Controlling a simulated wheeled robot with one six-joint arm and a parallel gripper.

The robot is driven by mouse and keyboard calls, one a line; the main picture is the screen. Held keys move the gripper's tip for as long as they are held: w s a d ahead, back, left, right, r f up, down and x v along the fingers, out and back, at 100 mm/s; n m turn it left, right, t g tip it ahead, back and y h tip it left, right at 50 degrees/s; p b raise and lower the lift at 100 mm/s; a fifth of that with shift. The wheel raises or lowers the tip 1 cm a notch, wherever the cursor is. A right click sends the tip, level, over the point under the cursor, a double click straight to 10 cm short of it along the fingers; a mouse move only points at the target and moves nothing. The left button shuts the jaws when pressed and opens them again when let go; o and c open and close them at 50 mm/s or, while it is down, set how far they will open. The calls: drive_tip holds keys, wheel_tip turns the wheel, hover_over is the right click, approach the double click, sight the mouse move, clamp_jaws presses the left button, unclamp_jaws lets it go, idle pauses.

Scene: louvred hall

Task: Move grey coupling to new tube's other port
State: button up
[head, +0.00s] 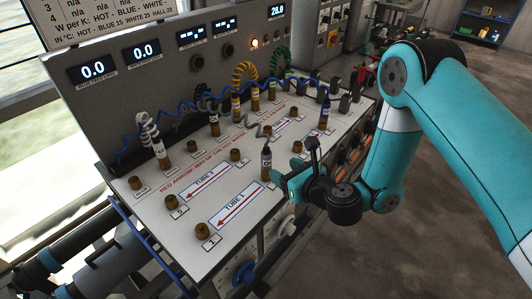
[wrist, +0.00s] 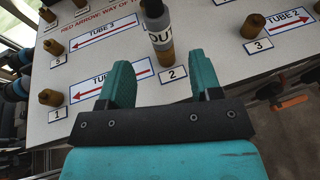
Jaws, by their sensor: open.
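The grey coupling (head: 266,158), a dark-capped cylinder with a grey coiled hose, stands upright on a brass port in the middle of the panel. In the wrist view the grey coupling (wrist: 158,22) reads "OUT" and its port has a label 2. The Tube 1 label (wrist: 112,84), with a red arrow pointing left, runs from there to the bare brass port 1 (wrist: 50,98). Port 1 also shows in the head view (head: 201,230). My gripper (head: 284,178) is open and empty just in front of the coupling. In the wrist view its fingers (wrist: 162,72) lie either side of the port, apart from it.
Other bare brass stubs stand near Tube 3 (wrist: 100,33) and Tube 2 (wrist: 288,20). A white coupling (head: 157,148), yellow coupling (head: 255,99), green coupling (head: 272,88) and blue coupling (head: 324,115) stand farther back. A blue hose (head: 185,98) crosses the back.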

sight(270, 162)
drive_tip(key=shift+w+a+r+p, duration=0.2)
drive_tip(key=shift+w+a+p, duration=0.25)
drive_tip(key=shift+p, duration=0.75)
drive_tip(key=p+x, duration=0.1)
drive_tip(key=x, duration=0.1)
drive_tip(key=p+x, duration=0.3)
drive_tip(key=x, duration=0.1)
drive_tip(key=shift+f, duration=0.35)
drive_tip(key=shift+w+a+f, duration=0.15)
drive_tip(key=shift+w+a, duration=0.15)
drive_tip(key=shift+w, duration=0.15)
clamp_jaws()
